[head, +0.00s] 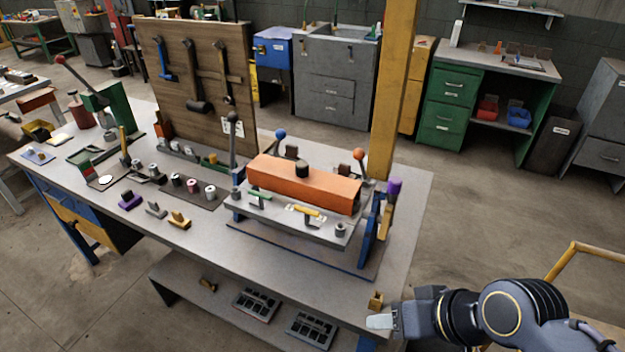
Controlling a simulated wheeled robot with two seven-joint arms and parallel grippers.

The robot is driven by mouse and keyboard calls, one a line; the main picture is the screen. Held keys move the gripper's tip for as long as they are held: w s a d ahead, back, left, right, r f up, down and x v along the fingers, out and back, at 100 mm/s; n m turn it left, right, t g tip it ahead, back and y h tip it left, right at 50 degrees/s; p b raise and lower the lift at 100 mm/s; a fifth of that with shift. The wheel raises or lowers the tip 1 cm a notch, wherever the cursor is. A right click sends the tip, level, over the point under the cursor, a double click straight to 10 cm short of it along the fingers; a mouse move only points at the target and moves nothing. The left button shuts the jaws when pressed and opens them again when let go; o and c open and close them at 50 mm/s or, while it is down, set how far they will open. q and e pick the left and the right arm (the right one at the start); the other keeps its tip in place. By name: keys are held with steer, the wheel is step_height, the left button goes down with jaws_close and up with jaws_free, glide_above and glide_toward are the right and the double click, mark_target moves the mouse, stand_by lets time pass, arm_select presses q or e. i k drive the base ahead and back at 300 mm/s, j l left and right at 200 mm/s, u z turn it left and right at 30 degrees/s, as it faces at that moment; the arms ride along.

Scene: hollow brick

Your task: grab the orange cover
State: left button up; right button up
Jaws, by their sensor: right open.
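The orange cover (290,185) is a long block-shaped piece with a dark round knob (302,168) on top. It lies on a grey fixture plate (275,213) on the right part of the workbench. My right gripper (376,322) is at the bench's front right corner, well in front of and below the cover, apart from it. It is open, with little of its fingers showing. A small brass-coloured block (376,300) shows right beside its fingertips; I cannot tell whether they touch. My left gripper is not in view.
Levers with a blue ball (280,134) and an orange ball (359,154) stand behind the cover. A purple-topped handle (394,186) stands to its right. A yellow post (395,90) rises behind the bench. Small parts and a wooden tool board (190,80) fill the left side.

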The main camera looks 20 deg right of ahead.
mark_target(327, 190)
steer(key=i+j+z, duration=0.55)
steer(key=j, duration=0.2)
steer(key=i+j+z, duration=0.25)
steer(key=j, duration=0.2)
steer(key=k, duration=0.05)
